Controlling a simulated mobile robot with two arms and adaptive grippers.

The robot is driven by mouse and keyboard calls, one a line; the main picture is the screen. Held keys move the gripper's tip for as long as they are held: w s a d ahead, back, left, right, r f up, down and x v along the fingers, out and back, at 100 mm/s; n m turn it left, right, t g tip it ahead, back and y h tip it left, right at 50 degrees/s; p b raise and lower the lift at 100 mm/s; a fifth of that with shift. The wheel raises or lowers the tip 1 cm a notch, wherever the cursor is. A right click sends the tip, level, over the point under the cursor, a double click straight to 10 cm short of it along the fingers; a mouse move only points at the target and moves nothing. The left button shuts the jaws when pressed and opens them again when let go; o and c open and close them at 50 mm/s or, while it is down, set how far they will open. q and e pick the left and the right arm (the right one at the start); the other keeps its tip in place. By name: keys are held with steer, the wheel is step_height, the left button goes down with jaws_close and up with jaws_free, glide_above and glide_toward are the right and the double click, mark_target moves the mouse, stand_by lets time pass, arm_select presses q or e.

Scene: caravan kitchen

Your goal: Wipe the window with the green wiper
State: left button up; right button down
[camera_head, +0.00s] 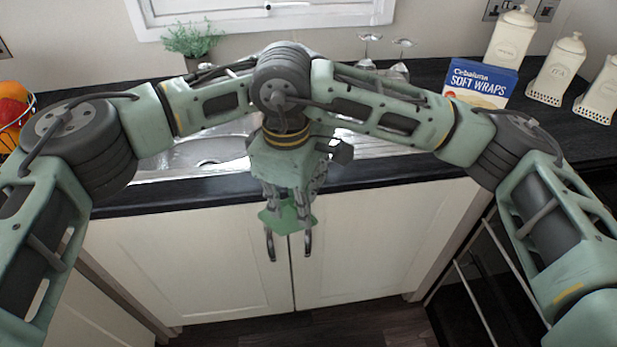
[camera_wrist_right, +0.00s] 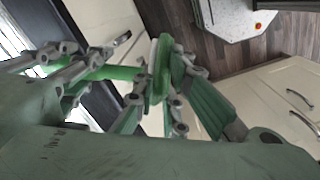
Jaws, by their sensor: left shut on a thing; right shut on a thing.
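The green wiper (camera_head: 285,216) is low in the middle of the head view, in front of the cupboard doors, partly covered by fingers. In the right wrist view the wiper (camera_wrist_right: 160,70) shows as a green handle and broad green parts among the fingers. My left gripper (camera_head: 290,188) and my right gripper (camera_wrist_right: 155,98) are close together at the wiper, both shut on it. They overlap in the head view, so their fingers are hard to tell apart. Only the white lower frame of the window (camera_head: 270,14) shows, at the top; the glass is almost wholly out of view.
A dark worktop (camera_head: 440,75) with a steel sink (camera_head: 210,155) lies behind my arms. A plant (camera_head: 190,40), upturned glasses (camera_head: 402,65), a soft wraps box (camera_head: 480,82) and white canisters (camera_head: 555,70) stand there. Fruit (camera_head: 12,100) is at left. Cupboard handles (camera_head: 307,243) are just below the wiper.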

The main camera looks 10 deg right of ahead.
arm_select(q)
steer(key=shift+s+d, duration=0.25)
steer(key=shift+d, duration=0.05)
jaws_close()
arm_select(e)
steer(key=c, duration=2.2)
jaws_free()
steer(key=shift+w+a, duration=0.1)
steer(key=shift+a, duration=0.05)
arm_select(q)
steer(key=shift+w+a, duration=0.1)
arm_select(e)
steer(key=o, duration=0.5)
